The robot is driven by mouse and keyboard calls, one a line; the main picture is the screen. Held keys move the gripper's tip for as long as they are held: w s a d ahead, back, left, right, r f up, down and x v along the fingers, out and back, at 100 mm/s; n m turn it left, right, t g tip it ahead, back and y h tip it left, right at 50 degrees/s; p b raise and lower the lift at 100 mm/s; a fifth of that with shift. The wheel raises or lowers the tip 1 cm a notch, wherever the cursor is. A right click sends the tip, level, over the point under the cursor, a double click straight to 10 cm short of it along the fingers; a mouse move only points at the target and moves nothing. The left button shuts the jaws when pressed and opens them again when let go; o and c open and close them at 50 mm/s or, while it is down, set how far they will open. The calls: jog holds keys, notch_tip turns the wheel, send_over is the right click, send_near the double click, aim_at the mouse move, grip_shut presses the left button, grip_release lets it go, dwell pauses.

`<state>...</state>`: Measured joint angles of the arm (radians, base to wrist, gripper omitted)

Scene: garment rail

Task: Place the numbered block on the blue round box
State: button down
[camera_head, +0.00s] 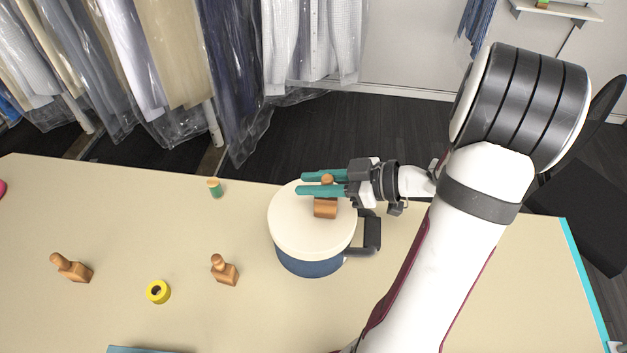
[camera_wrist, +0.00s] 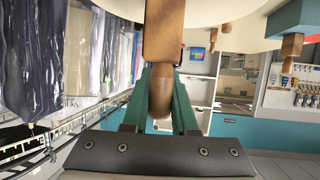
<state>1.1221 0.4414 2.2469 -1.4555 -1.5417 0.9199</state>
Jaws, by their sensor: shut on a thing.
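My gripper (camera_head: 309,184) has green fingers and is shut on the knob of a wooden block (camera_head: 325,208), a stamp-like piece with a rounded handle. The block is upright over the cream lid of the blue round box (camera_head: 310,264), near the lid's right part. I cannot tell whether its base touches the lid. In the wrist view the block (camera_wrist: 163,35) hangs between the fingers (camera_wrist: 160,98), against the lid's edge at the top. No number is readable on it.
Two similar wooden blocks stand left of the box, one near (camera_head: 225,270) and one farther left (camera_head: 73,268). A yellow tape roll (camera_head: 158,291) lies between them. A green-and-tan spool (camera_head: 214,188) stands at the back edge. Bagged garments (camera_head: 180,60) hang behind the table (camera_head: 120,210).

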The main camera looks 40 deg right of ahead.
jog(key=c, duration=0.7)
grip_release()
jog(key=shift+f, duration=0.1)
